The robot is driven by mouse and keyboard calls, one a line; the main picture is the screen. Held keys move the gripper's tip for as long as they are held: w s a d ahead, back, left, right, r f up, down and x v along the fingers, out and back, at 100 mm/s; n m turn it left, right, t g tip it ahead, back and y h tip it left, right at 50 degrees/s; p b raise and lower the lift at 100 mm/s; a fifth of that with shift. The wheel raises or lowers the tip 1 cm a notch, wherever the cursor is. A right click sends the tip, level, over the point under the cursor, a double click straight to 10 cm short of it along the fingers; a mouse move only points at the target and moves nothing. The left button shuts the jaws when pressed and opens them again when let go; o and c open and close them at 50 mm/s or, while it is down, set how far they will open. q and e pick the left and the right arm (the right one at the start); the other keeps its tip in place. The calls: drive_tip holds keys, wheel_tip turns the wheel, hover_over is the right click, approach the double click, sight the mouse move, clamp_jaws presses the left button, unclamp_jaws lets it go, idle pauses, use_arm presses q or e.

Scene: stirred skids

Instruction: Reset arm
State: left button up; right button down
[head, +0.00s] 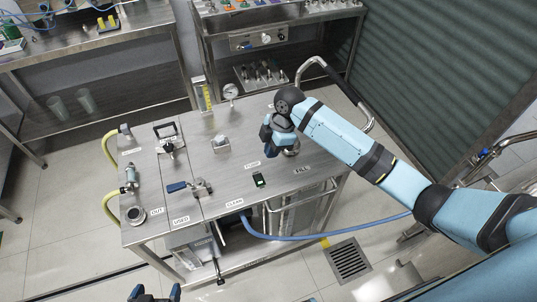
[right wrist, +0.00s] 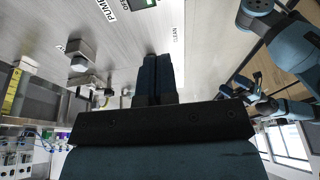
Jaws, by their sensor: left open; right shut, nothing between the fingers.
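My right arm (head: 345,140) reaches in from the right over the steel skid table (head: 215,175). Its gripper (head: 272,135) hangs above the table's right part, near the PUMP and FILL labels; its fingertips are hard to make out in the head view. In the right wrist view the right gripper's two dark fingers (right wrist: 157,72) are together with nothing between them. My left gripper (head: 154,293) shows at the bottom edge of the head view, in front of the table. Its two fingertips are apart and nothing is between them.
The table carries a clamp (head: 170,142), a blue-handled valve (head: 190,188), a small black display (head: 259,180) and a round gauge (head: 231,92). A blue hose (head: 330,232) runs at the front right. A floor drain (head: 348,259) lies in front. Shelving stands behind.

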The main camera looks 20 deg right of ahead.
idle(0.4)
drive_tip(key=s+a+f+m+t, duration=0.1)
drive_tip(key=s+f+m, duration=0.1)
drive_tip(key=s+f, duration=0.1)
drive_tip(key=s+a+f+m+t+y+p, duration=0.1)
drive_tip(key=s+f+m+t, duration=0.1)
drive_tip(key=s+f, duration=0.1)
drive_tip(key=s+a+f+m+t, duration=0.1)
drive_tip(key=s+f+m+t, duration=0.1)
drive_tip(key=s+f+m, duration=0.1)
drive_tip(key=shift+a+y, duration=0.4)
drive_tip(key=s+d+m+t+h, duration=0.1)
drive_tip(key=s+d+m+t, duration=0.1)
drive_tip(key=s, duration=0.5)
drive_tip(key=s+d+m+t+h+p, duration=0.1)
drive_tip(key=s+d+m+t, duration=0.1)
drive_tip(key=s+m+t, duration=0.2)
drive_tip(key=s+m, duration=0.2)
drive_tip(key=s, duration=0.2)
drive_tip(key=shift+d+t+p, duration=0.3)
